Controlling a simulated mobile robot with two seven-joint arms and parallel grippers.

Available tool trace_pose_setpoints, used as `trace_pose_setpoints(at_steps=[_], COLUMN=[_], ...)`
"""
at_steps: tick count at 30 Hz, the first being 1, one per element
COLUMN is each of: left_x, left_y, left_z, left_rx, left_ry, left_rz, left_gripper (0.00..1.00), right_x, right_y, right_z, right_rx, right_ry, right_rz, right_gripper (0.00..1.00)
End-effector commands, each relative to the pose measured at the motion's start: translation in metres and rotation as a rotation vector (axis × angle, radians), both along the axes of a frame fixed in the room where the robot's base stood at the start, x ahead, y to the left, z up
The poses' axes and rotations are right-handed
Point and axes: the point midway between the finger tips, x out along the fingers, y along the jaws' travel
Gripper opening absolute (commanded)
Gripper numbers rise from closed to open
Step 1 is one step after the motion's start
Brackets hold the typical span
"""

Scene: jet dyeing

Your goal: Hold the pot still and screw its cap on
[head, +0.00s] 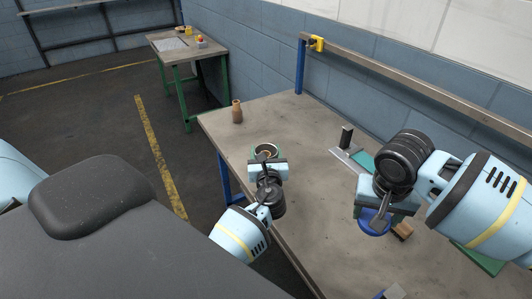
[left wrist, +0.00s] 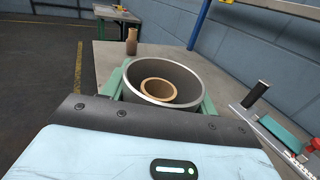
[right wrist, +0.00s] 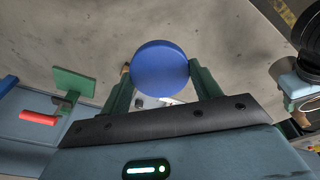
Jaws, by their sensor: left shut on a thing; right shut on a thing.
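The pot (head: 265,152) is an open metal cylinder standing upright on the workbench, with a brown ring-shaped thing inside it. It also shows in the left wrist view (left wrist: 162,80), mouth up and uncapped. My left gripper (head: 267,166) is shut on the pot from the near side, with its green fingers on either side of it. The cap is a round blue disc (right wrist: 161,67) in the right wrist view. My right gripper (right wrist: 160,88) is shut on it. In the head view the blue cap (head: 374,221) is held to the right of the pot, partly hidden by my right gripper (head: 385,207).
A brown bottle (head: 237,111) stands at the bench's far left corner. A grey plate with a dark upright block (head: 346,137) and a green piece (head: 362,160) lies behind my right gripper. The bench (head: 310,200) is bare between the grippers.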

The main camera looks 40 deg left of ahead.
Motion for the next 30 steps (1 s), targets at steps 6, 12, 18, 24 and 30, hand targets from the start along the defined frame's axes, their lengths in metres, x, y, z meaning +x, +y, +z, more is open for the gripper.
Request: trace_pose_setpoints(at_steps=[6, 12, 18, 24, 30], left_x=[0.0, 0.0, -0.003, -0.024, -0.059], left_y=[0.0, 0.0, -0.002, -0.02, -0.059], left_z=[0.002, 0.002, 0.003, 0.013, 0.027], left_rx=[0.001, 0.001, 0.001, 0.003, 0.003], left_ry=[-0.003, -0.003, -0.003, -0.003, -0.002], left_rz=[0.0, 0.0, -0.013, -0.102, -0.261], left_gripper=[0.15, 0.15, 0.15, 0.15, 0.15], right_x=[0.0, 0.0, 0.001, -0.001, -0.015], right_y=[0.0, 0.0, -0.007, -0.053, -0.118], right_z=[0.001, 0.001, 0.0, -0.003, -0.006], right_rx=[0.0, 0.0, 0.001, 0.006, 0.011], right_ry=[-0.001, -0.001, 0.0, 0.003, 0.005], right_rz=[0.0, 0.0, -0.009, -0.059, -0.132], right_gripper=[0.38, 0.38, 0.38, 0.38, 0.38])
